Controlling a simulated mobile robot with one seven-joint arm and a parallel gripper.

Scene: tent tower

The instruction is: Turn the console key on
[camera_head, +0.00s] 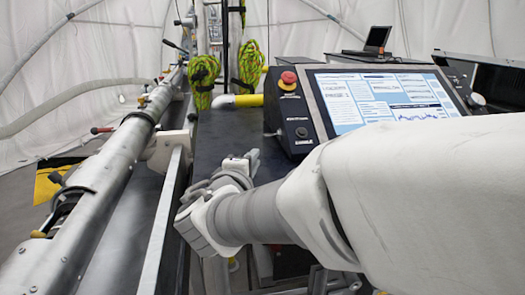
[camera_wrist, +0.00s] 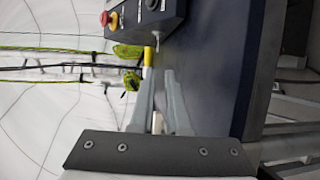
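The console (camera_head: 292,110) stands right of centre in the head view, with a lit screen (camera_head: 385,98). Its panel has a red button on a yellow base (camera_head: 288,80) and a black round switch (camera_head: 301,132) below it. The console (camera_wrist: 170,22) shows at the top of the wrist view. A small pale piece (camera_wrist: 157,41) sticks out of its side there; I cannot tell whether it is the key. My gripper (camera_head: 245,162) is left of and below the panel, apart from it. In the wrist view its fingers (camera_wrist: 160,74) look slightly parted and empty.
A dark tabletop (camera_head: 228,135) lies under and beyond my gripper. A long metal tube (camera_head: 105,165) runs along the left. Green ropes (camera_head: 204,75) and a yellow pipe (camera_head: 247,100) are behind. A laptop (camera_head: 376,42) stands at the back right.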

